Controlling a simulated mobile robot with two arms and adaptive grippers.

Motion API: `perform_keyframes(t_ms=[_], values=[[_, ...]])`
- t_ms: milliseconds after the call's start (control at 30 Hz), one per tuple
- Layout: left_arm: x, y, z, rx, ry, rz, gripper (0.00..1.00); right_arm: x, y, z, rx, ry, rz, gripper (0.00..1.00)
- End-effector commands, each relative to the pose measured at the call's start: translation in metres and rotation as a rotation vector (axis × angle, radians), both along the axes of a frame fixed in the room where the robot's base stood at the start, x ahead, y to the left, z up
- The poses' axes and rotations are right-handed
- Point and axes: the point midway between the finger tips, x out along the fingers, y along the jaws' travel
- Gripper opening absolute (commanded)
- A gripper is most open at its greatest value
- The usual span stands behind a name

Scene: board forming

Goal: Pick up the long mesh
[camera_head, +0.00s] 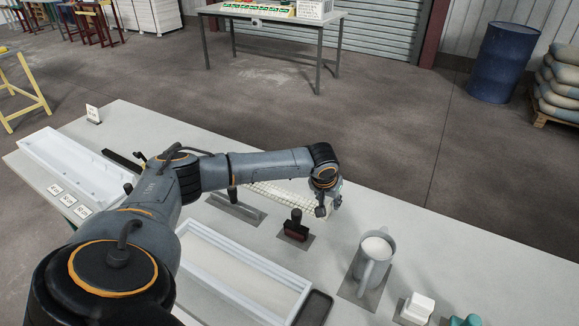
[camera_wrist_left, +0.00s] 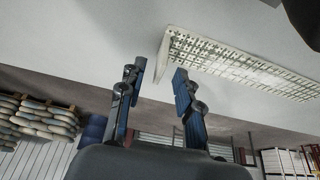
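The long mesh (camera_head: 288,201) is a pale, perforated strip on the light grey table, partly hidden behind my left arm in the head view. In the left wrist view the mesh (camera_wrist_left: 245,65) runs from near the fingertips out to the right edge. My left gripper (camera_head: 329,205) is over the right end of the mesh. Its two fingers (camera_wrist_left: 159,70) are apart with nothing between them, and the near end of the mesh is close to the gap. I cannot tell how high the fingers are above the table. My right gripper is not in view.
Near the mesh are a trowel (camera_head: 236,208), a dark red handled tool (camera_head: 296,228) and a grey pitcher (camera_head: 385,262). A white frame (camera_head: 205,280) with pale filling lies in front. A long white tray (camera_head: 75,165) is at left.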

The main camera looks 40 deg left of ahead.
Motion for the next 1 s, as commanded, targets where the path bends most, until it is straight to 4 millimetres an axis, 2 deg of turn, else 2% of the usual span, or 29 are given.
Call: perform_keyframes(t_ms=[100,333,500,1000], values=[[0.003,0.0008,-0.0082,0.001,0.0,-0.001,0.34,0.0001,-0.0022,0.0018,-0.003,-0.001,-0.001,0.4],[0.0033,0.001,-0.0097,0.002,0.0,-0.001,0.34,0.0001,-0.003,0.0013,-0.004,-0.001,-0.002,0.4],[0.0032,0.0011,-0.0095,0.002,0.0,-0.001,0.0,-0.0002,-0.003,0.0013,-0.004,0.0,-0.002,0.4],[0.0036,0.001,-0.0049,0.001,-0.001,-0.001,0.0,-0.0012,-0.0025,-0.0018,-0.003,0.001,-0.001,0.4]])
